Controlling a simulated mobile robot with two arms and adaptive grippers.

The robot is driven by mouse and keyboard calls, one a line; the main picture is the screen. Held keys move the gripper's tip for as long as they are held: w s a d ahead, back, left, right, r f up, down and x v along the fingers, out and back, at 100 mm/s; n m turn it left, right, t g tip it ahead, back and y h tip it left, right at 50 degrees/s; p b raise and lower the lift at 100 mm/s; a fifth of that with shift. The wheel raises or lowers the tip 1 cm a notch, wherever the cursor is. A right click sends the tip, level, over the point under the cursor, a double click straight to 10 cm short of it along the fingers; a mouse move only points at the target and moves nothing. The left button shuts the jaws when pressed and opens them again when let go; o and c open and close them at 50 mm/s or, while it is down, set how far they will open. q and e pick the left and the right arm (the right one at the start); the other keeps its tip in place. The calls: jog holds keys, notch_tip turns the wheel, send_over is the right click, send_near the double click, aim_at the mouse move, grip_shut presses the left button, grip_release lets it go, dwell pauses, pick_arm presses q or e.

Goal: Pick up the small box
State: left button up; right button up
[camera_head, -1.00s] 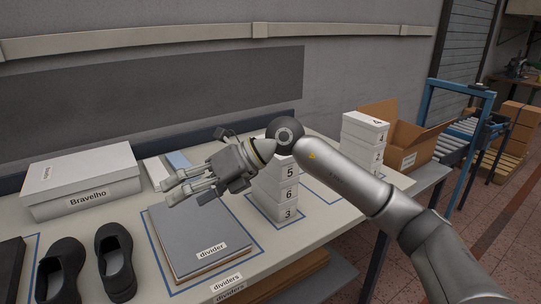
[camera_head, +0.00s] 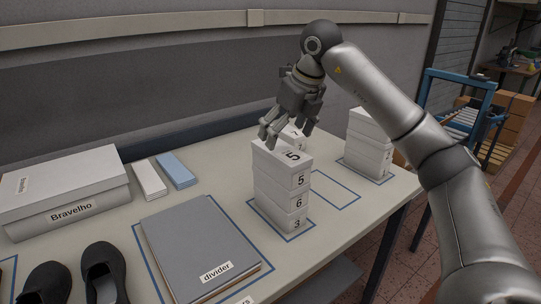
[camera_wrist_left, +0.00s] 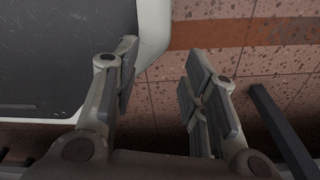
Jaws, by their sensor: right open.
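A stack of small white boxes (camera_head: 268,184) stands on the table in the head view, its front faces marked 5, 6 and 3. The top box (camera_head: 270,158) also carries a 5 on its upper face. Another white box marked 7 (camera_head: 297,131) shows just behind, partly hidden. My right gripper (camera_head: 279,136) is open, pointing down at the far end of the stack's top; whether it touches cannot be told. My left gripper (camera_wrist_left: 162,62) shows only in the left wrist view, open and empty over the floor beside the table edge.
A second stack of white boxes (camera_head: 366,146) stands to the right. Grey dividers (camera_head: 195,238), black shoes (camera_head: 103,272), a Bravelho shoe box (camera_head: 65,190) and white and blue small boxes (camera_head: 177,170) lie to the left. An empty blue outline (camera_head: 335,192) lies between the stacks.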

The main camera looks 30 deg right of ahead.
aim_at(280, 150)
jog(key=shift+x, duration=1.1)
jog(key=x, duration=0.2)
jog(key=shift+s+f, duration=0.1)
jog(key=shift+f, duration=0.25)
jog(key=shift+w+f, duration=0.2)
jog(key=shift+f, duration=0.1)
jog(key=p+x, duration=0.1)
jog(key=x, duration=0.3)
jog(key=shift+w+d+f, duration=0.1)
jog(key=shift+w+d, duration=0.1)
jog(key=shift+w, duration=0.05)
jog(key=shift+w+f, duration=0.1)
jog(key=shift+f, duration=0.1)
jog(key=shift+c, duration=0.8)
jog(key=c, duration=0.5)
pick_arm(q)
jog(key=shift+s+r, duration=0.2)
jog(key=shift+s, duration=0.35)
jog(key=shift+s+r, duration=0.2)
jog(key=shift+s, duration=0.3)
pick_arm(e)
jog(key=shift+r, duration=0.1)
jog(key=c, duration=0.5)
